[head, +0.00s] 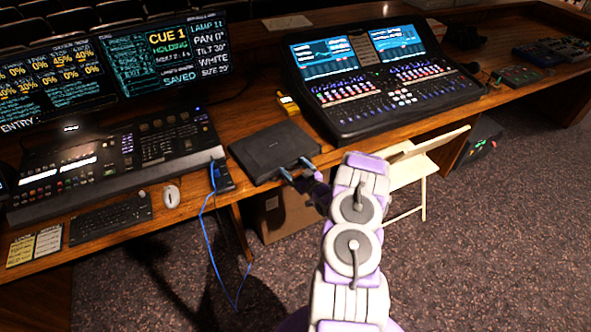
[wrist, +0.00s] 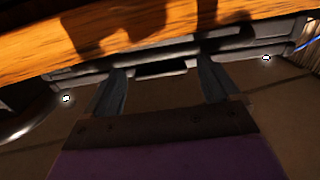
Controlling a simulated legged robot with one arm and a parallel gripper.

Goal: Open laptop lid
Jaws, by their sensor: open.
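The closed laptop (head: 268,152) is a flat dark slab lying on the wooden desk, between the lighting console and the audio mixer. My gripper (head: 297,169) is at the laptop's front right edge in the head view, with its two fingers apart. Contact with the lid cannot be told. In the wrist view my gripper (wrist: 161,82) shows two dark fingers spread with nothing held between them. A dark edge strip runs across beyond the fingertips there, under a band of wood. I cannot tell whether that strip is the laptop.
The lighting console (head: 120,155) with screens stands left and the audio mixer (head: 375,85) right. A mouse (head: 171,195) and keyboard (head: 110,219) lie near the front edge. A blue cable (head: 207,235) hangs down. A folding chair (head: 420,170) and a box (head: 285,213) are by the desk.

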